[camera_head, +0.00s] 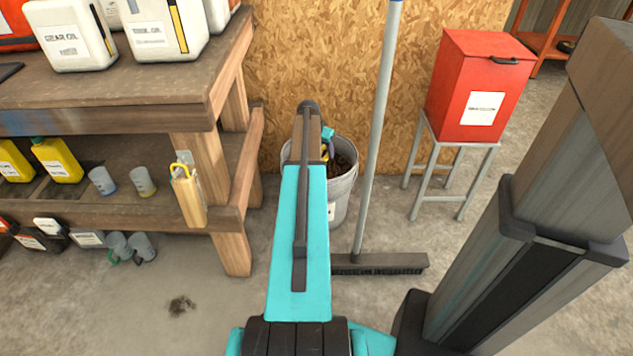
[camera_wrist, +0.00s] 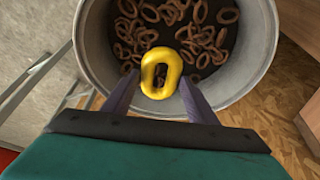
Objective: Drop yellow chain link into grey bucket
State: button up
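The yellow chain link (camera_wrist: 161,72) is an oval ring between the fingertips of my gripper (camera_wrist: 160,80) in the wrist view. My gripper is shut on it. Behind the link, the round mouth of the grey bucket (camera_wrist: 95,40) fills the upper middle, with many rusty brown links on its bottom. The link appears over the bucket opening, towards the near rim; its height above the rim is hard to tell. In the head view the grey bucket (camera_head: 342,192) stands on the floor by the board wall, partly hidden by my teal arm. My gripper is mostly hidden there.
A broom (camera_head: 378,263) stands just right of the bucket, its handle rising past it. A red box (camera_head: 470,95) sits on a metal stand further right. A wooden workbench (camera_head: 215,85) with cans and cups is on the left.

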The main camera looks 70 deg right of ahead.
jog(key=o, duration=0.4)
jog(key=shift+c, duration=0.2)
jog(key=shift+o, duration=0.2)
jog(key=shift+f, duration=0.1)
jog(key=s+p+v, duration=0.1)
jog(key=p+v, duration=0.2)
jog(key=v, duration=1.1)
jog(key=shift+w, duration=0.4)
jog(key=shift+d, duration=0.15)
